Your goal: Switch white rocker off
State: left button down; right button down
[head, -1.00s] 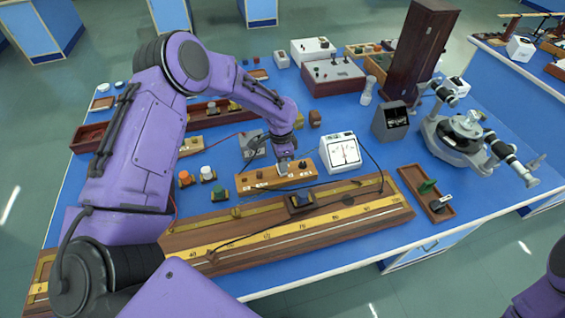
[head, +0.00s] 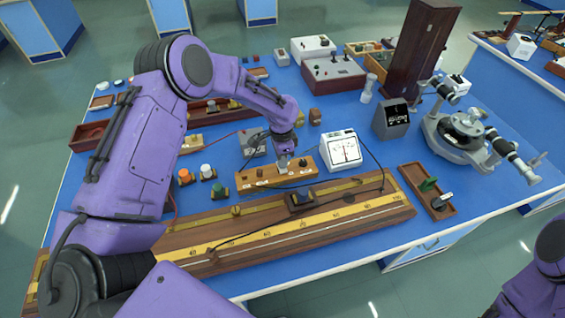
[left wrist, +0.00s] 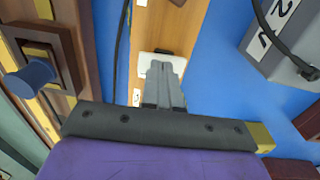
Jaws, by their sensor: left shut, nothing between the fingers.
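A wooden switch board (head: 275,178) lies on the blue bench, in front of the meter. In the left wrist view, a white piece (left wrist: 148,58), which looks like the white rocker or its plate, sits on the board's wood (left wrist: 160,30). My left gripper (left wrist: 164,64) is shut and empty, with its fingertips over that white piece and covering much of it. I cannot tell touching from just above, nor which way the rocker is tipped. In the head view my left gripper (head: 284,165) points down at the board's middle. My right gripper is out of view.
A white dial meter (head: 341,150) stands right of the board. A long wooden scale (head: 230,235) with a slider (head: 300,200) lies in front. Coloured knobs stand to the left: orange (head: 184,177), white (head: 207,171) and green (head: 217,190). Dark cables run nearby.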

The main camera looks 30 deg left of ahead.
pick_arm(q)
jog(key=shift+w+a, duration=0.15)
jog(key=shift+a, duration=0.05)
jog(key=shift+r, duration=0.15)
jog(key=r+p, duration=0.5)
jog(key=shift+w+a, duration=0.2)
jog(key=shift+a, duration=0.05)
jog(key=shift+w+r+b, duration=0.15)
jog(key=shift+w+b, duration=0.05)
jog(key=shift+b, duration=0.95)
notch_tip(320, 180, up, 8)
jog(key=b, duration=0.2)
jog(key=shift+w+a+r, duration=0.15)
jog(key=shift+w+a, duration=0.1)
jog(key=shift+a, duration=0.15)
